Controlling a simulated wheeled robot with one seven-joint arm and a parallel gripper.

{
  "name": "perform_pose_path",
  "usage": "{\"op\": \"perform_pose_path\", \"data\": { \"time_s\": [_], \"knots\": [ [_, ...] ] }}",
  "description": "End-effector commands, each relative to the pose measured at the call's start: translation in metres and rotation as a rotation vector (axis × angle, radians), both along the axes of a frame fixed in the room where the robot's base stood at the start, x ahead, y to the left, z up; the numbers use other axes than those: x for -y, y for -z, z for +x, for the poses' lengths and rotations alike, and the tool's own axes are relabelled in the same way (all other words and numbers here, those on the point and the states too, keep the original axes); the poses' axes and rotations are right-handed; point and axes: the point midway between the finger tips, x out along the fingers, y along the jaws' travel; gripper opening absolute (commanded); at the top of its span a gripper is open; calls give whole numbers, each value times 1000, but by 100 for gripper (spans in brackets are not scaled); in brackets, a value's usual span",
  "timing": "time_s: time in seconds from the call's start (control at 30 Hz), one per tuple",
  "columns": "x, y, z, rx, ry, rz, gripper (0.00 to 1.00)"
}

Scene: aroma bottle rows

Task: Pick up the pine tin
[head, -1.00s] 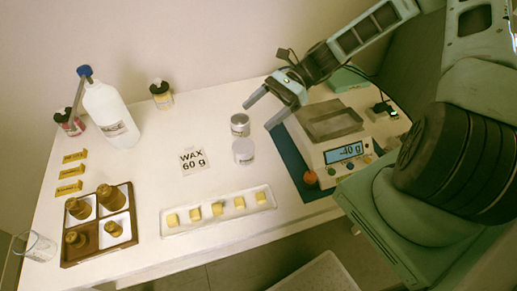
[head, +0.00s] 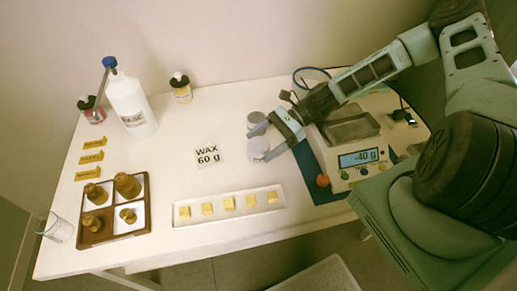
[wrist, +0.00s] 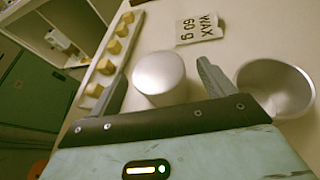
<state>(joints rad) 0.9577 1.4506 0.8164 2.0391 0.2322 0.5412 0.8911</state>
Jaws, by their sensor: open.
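Two small round tins stand on the white table by my gripper. The front tin (head: 257,149) looks pale and filled or covered at the top. The far tin (head: 256,119) is grey and looks open and hollow. I cannot read which one is the pine tin. My gripper (head: 262,143) is open and low, its fingers on either side of the front tin. In the wrist view the front tin (wrist: 159,76) sits between the open fingers (wrist: 163,69), and the far tin (wrist: 278,88) is outside the right finger.
A scale (head: 358,158) reading -40 g stands on a blue mat (head: 325,196) at right. A white tray (head: 230,217) holds several wax cubes. A brown divided tray (head: 118,237) holds several amber bottles. A white bottle (head: 132,108) stands behind. A WAX 60 g card (head: 208,155) lies left.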

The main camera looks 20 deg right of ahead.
Motion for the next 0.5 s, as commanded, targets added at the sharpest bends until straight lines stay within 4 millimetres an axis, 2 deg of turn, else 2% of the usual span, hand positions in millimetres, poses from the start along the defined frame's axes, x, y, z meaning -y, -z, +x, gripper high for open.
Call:
{"op": "perform_pose_path", "data": {
  "time_s": [0.17,0.43,0.5],
  "knots": [
    [-18,7,-2,1,-1,0,82],
    [-20,9,-2,1,0,-1,82],
    [-20,9,-1,1,0,-1,62]
  ]
}}
